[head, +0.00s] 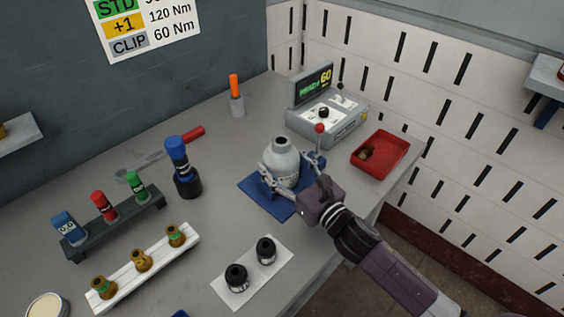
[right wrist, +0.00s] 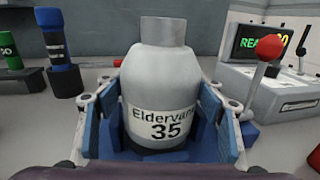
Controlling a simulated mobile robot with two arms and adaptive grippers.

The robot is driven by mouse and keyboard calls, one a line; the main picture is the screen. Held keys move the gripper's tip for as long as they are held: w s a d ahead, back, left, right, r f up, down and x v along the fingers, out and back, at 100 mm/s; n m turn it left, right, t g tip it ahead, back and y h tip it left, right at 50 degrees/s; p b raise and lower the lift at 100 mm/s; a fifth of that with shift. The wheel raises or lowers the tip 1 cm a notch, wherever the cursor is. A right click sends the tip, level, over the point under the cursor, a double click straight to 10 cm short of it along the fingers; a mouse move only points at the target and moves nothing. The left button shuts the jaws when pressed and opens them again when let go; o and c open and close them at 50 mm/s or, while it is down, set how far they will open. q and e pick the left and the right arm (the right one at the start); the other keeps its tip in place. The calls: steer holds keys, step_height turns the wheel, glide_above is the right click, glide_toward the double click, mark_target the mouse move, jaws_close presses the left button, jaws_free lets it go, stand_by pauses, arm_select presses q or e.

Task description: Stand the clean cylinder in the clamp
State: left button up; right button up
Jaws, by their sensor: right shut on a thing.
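The cylinder (head: 285,166) is pale grey and bottle-shaped, with a narrow neck. It stands upright at the blue clamp (head: 258,200) on the bench. In the right wrist view the cylinder (right wrist: 160,85) carries a label beginning "Eldervan" and the number 35. My right gripper (head: 290,172) is shut on the cylinder, with a finger on each side of its body. The clamp's red-knobbed lever (head: 320,129) stands upright beside it and also shows in the right wrist view (right wrist: 269,47). The cylinder's foot is hidden, so its seating is unclear. My left gripper is out of view.
A control box (head: 328,118) with a lit screen stands behind the clamp. A red tray (head: 381,151) with small brown parts is to the right. A blue-topped tool (head: 180,165) stands left. A white mat (head: 252,285) with two black parts lies in front.

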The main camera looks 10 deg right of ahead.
steer(key=o, duration=1.8)
steer(key=shift+f, duration=0.1)
steer(key=shift+c, duration=0.2)
steer(key=o, duration=0.3)
steer(key=b+v, duration=0.2)
steer(key=v, duration=0.9)
steer(key=shift+s+d+b, duration=0.15)
steer(key=shift+s+b, duration=0.2)
steer(key=shift+s, duration=0.15)
